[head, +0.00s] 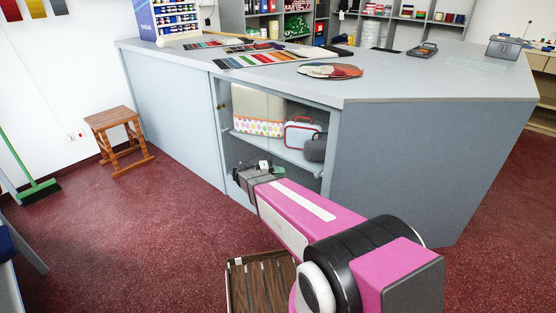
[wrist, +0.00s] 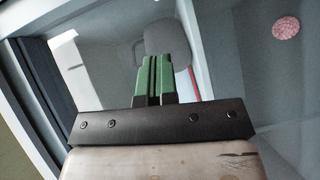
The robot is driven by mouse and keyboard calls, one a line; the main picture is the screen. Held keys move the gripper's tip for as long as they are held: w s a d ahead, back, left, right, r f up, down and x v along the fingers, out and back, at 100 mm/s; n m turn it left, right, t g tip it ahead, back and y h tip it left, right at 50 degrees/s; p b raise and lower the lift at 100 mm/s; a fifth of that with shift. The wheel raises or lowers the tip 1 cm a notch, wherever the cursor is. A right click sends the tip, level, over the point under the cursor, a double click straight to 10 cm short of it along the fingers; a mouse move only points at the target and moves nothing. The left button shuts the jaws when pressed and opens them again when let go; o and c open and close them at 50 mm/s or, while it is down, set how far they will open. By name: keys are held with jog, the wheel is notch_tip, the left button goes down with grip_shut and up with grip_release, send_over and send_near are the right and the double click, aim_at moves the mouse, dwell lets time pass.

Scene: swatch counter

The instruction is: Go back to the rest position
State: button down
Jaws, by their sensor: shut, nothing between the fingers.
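My gripper (head: 243,172) is at the end of my pink arm, in front of the open cupboard in the grey counter (head: 420,160). In the wrist view its green fingers (wrist: 158,78) are together with nothing between them. Behind them is a rounded grey thing (wrist: 168,33), with a pale panel and a dark frame to the left. In the head view the gripper is small and partly hidden by my wrist, so its exact distance from the cupboard cannot be told.
The cupboard shelf holds a dotted fabric box (head: 258,126), a white case with red trim (head: 301,133) and a dark grey bag (head: 316,148). A pink speckled round thing (wrist: 286,27) shows in the wrist view.

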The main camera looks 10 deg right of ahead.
jog(key=s+a+n+y, duration=0.1)
jog(key=s+a+y, duration=0.1)
jog(key=s+y, duration=1.3)
jog(key=shift+s+a+f+y, duration=0.25)
jog(key=shift+s+y, duration=0.1)
jog(key=shift+y, duration=0.45)
jog(key=c, duration=1.8)
grip_release()
